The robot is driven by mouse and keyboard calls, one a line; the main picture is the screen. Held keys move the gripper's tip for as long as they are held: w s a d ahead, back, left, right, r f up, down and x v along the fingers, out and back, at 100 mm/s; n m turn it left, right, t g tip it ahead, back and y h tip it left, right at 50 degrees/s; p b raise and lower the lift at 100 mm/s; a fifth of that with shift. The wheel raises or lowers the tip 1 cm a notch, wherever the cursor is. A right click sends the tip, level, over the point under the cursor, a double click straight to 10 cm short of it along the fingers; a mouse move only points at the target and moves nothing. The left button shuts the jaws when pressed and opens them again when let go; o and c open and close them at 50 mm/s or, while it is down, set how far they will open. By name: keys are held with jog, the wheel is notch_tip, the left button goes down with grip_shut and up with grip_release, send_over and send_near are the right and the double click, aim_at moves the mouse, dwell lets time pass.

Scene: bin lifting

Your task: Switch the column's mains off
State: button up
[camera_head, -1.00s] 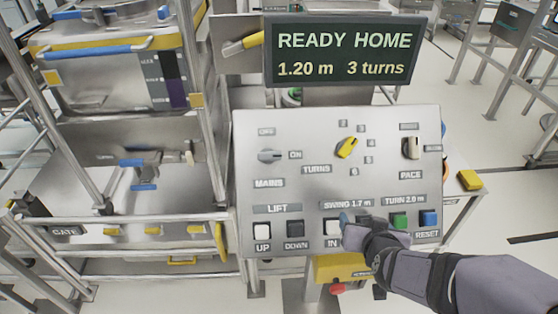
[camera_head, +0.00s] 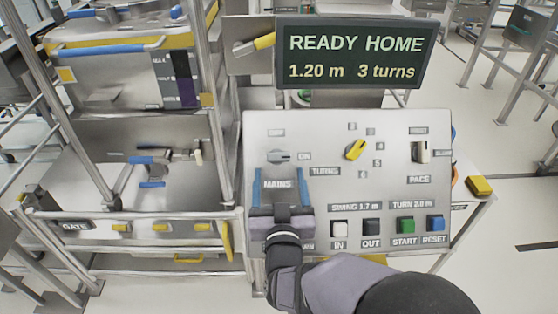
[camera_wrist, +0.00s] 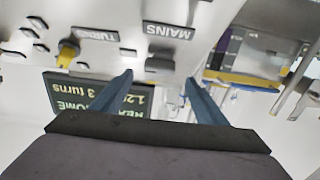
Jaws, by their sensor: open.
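The mains switch (camera_head: 279,156) is a grey rotary knob at the upper left of the sloped control panel (camera_head: 320,130). Its handle lies roughly sideways, towards the ON mark on its right. In the wrist view the mains knob (camera_wrist: 160,64) sits beyond the fingertips, beside the MAINS label (camera_wrist: 168,31). My gripper (camera_head: 279,176) is open and empty, its two blue fingers either side of the MAINS label, just below the knob in the head view. In the wrist view my gripper (camera_wrist: 158,78) has its fingers spread wider than the knob. Contact with the panel cannot be told.
A display (camera_head: 350,55) above the panel reads READY HOME, 1.20 m, 3 turns. Start (camera_head: 404,224) and reset (camera_head: 435,223) buttons are below. A railed frame (camera_head: 215,110) stands at left.

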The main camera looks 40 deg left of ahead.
aim_at(279, 160)
jog(key=shift+p+x, duration=1.05)
jog(key=shift+x, duration=2.05)
jog(key=shift+d+f, duration=0.1)
jog(key=shift+c, duration=0.7)
jog(key=c, duration=0.9)
